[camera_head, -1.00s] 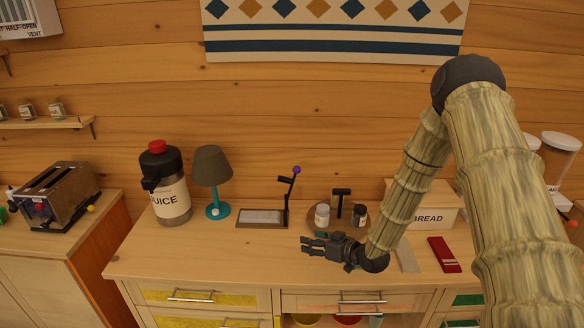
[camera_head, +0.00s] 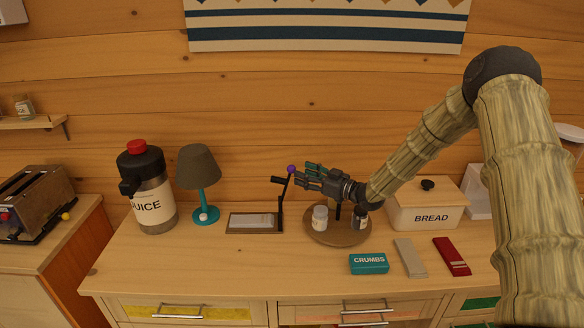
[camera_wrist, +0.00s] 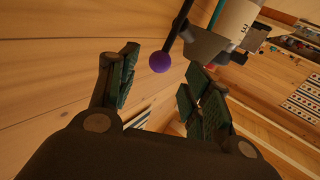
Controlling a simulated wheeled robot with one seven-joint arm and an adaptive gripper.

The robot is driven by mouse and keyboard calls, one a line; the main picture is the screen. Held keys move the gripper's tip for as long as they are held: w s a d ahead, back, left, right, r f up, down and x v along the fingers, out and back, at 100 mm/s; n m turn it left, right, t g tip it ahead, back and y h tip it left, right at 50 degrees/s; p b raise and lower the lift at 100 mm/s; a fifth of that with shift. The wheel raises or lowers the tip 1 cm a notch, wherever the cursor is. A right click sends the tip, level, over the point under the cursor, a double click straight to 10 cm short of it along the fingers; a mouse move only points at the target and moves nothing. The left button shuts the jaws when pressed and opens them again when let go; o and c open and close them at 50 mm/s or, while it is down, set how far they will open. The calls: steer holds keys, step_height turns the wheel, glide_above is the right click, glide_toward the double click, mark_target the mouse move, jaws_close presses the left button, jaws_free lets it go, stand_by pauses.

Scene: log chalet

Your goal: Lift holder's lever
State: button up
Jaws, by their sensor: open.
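The holder (camera_head: 240,222) is a flat wooden base with a pale slab on it and a dark upright post at its right end. Its black lever ends in a purple ball (camera_head: 291,169). My gripper (camera_head: 308,177) is open, just right of the purple ball at about its height, with its fingers pointing left. In the wrist view the purple knob (camera_wrist: 160,62) shows beyond and between the open fingertips of my gripper (camera_wrist: 160,85), on a dark rod. I cannot tell whether a finger touches it.
A teal lamp (camera_head: 206,214) and a juice jug (camera_head: 153,205) stand left of the holder. A round tray (camera_head: 325,238) with small jars is below my gripper. A bread box (camera_head: 430,213) and a crumbs tin (camera_head: 369,263) are to the right.

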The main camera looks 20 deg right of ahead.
mark_target(291, 168)
steer(key=shift+p+x, duration=1.05)
steer(key=shift+x, duration=1.85)
steer(key=shift+a, duration=0.1)
jaws_close()
